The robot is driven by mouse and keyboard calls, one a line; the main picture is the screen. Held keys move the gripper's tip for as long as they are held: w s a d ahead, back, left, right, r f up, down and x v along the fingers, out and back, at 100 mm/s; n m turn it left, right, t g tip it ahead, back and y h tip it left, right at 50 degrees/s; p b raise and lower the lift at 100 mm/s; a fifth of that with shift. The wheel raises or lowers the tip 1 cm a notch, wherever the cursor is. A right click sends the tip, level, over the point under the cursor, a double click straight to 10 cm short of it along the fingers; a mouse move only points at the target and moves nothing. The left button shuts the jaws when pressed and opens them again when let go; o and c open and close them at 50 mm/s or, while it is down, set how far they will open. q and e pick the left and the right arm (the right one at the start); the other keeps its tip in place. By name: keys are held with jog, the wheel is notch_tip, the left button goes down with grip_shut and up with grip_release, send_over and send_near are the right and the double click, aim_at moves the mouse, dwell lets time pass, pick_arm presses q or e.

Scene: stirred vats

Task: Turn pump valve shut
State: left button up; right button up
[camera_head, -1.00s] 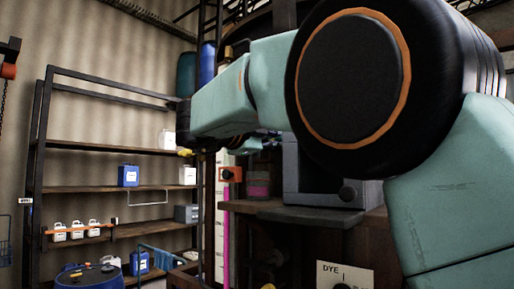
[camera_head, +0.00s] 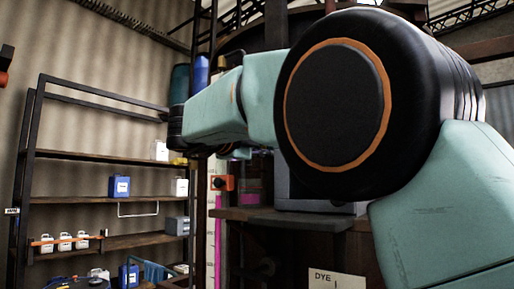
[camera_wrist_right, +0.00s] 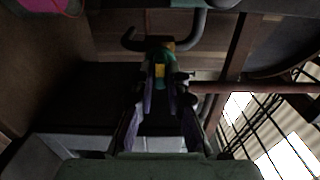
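My right arm crosses the head view from the right, and its bent wrist hides most of my right gripper. In the right wrist view my right gripper (camera_wrist_right: 162,92) reaches forward with its two purple-sided fingers apart. A small teal and yellow part (camera_wrist_right: 160,68) shows in line with the gap between them. I cannot tell whether the fingers touch it, or whether it is the pump valve. A dark curved pipe (camera_wrist_right: 196,32) runs just beyond it. No pump valve shows clearly in the head view. My left gripper is not in view.
A rack (camera_head: 100,157) with several white and blue containers stands at the left. A white DYE sign (camera_head: 336,279) is low on the right. An orange fitting (camera_head: 222,183) sits by a pink-marked gauge strip (camera_head: 217,240). Pipes and bars crowd the wrist view's right side.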

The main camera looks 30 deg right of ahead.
jog(key=o, duration=0.5)
jog(key=shift+s, duration=0.1)
jog(key=shift+c, duration=0.2)
jog(key=shift+a, duration=0.1)
jog(key=shift+s+a, duration=0.1)
jog(key=shift+a, duration=0.25)
jog(key=v, duration=0.6)
jog(key=shift+s+a, duration=0.15)
jog(key=shift+a, duration=0.1)
jog(key=shift+d, duration=0.15)
jog(key=shift+s, duration=0.1)
jog(key=shift+a, duration=0.2)
